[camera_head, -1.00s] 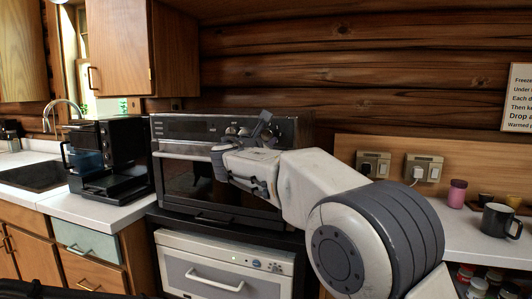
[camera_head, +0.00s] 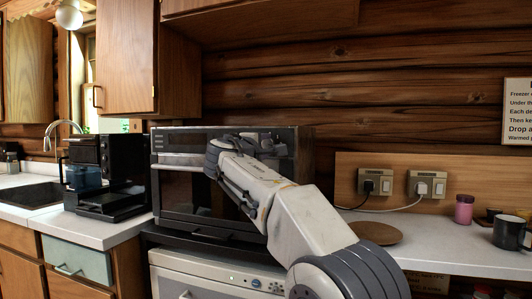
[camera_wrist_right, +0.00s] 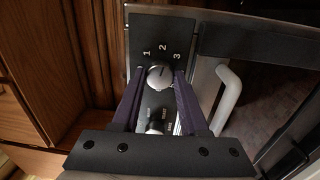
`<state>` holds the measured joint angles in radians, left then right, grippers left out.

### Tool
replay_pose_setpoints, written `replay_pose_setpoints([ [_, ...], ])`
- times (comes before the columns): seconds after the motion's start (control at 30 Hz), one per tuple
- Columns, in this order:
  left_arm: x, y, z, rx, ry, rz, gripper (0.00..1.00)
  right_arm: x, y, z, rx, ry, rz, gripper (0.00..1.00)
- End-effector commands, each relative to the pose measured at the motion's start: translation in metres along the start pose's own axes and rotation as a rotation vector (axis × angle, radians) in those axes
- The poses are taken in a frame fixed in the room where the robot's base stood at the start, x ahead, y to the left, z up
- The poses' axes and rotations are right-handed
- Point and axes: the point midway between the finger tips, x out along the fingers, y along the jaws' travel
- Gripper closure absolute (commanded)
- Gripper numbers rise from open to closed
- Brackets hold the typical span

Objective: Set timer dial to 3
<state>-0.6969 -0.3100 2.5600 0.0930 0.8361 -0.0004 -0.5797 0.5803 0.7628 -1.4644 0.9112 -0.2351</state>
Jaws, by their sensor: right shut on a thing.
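The timer dial (camera_wrist_right: 160,78) is a round silver knob on a dark panel (camera_wrist_right: 185,22) marked 1, 2 and 3 in the right wrist view. The numbers stand just above the dial, and its exact setting is hard to read. My right gripper (camera_wrist_right: 160,84) is shut on the dial, a dark purple finger on each side. In the head view, my right gripper (camera_head: 266,144) is at the upper right front of the black oven (camera_head: 180,175), and its arm hides the dial. My left gripper is out of view.
A second knob (camera_wrist_right: 155,127) sits below the dial, close to the fingers. A pale handle (camera_wrist_right: 228,97) is to the right. A black coffee machine (camera_head: 115,165) stands left of the oven. A round wooden board (camera_head: 376,233) and a dark mug (camera_head: 510,232) are on the right counter.

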Motion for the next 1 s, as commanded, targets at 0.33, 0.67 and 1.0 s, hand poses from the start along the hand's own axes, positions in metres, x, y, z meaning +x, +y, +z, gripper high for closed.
replay_pose_setpoints([
  [0.33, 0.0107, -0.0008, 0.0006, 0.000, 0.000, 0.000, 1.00, 0.0006, -0.0019, 0.0003, 0.304, -0.021, -0.004, 1.00],
  [0.67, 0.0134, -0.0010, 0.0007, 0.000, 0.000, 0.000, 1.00, 0.0008, -0.0016, 0.0003, 0.489, -0.033, -0.007, 1.00],
  [1.0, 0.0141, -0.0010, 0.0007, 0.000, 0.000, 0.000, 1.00, 0.0008, -0.0011, 0.0006, 0.551, -0.037, -0.008, 1.00],
])
